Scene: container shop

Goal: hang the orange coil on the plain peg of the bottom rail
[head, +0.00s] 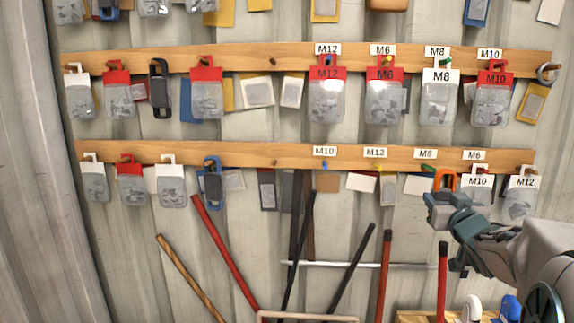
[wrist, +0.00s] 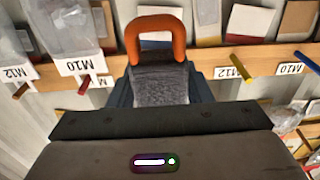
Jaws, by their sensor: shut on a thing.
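The orange coil (head: 445,178) is held upright by my gripper (head: 447,205), in front of the bottom rail (head: 260,155) near the M8 and M6 labels. It shows as an orange loop in the wrist view (wrist: 156,22), with its lower part between the jaws. The green peg (head: 428,168) is just left of the coil; I cannot tell whether they touch. A brownish, plain-looking peg (wrist: 20,91) shows at the wrist view's left edge, by the M12 bag (wrist: 15,50). In the head view, that bag (head: 521,200) hangs at the rail's right end.
An M10 bag (head: 478,195) hangs just right of the coil, by a red peg (wrist: 84,86). The yellow peg (head: 378,168) and blue peg (head: 325,166) are bare. The top rail (head: 270,58) holds several bags. Tool handles (head: 384,270) stand below.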

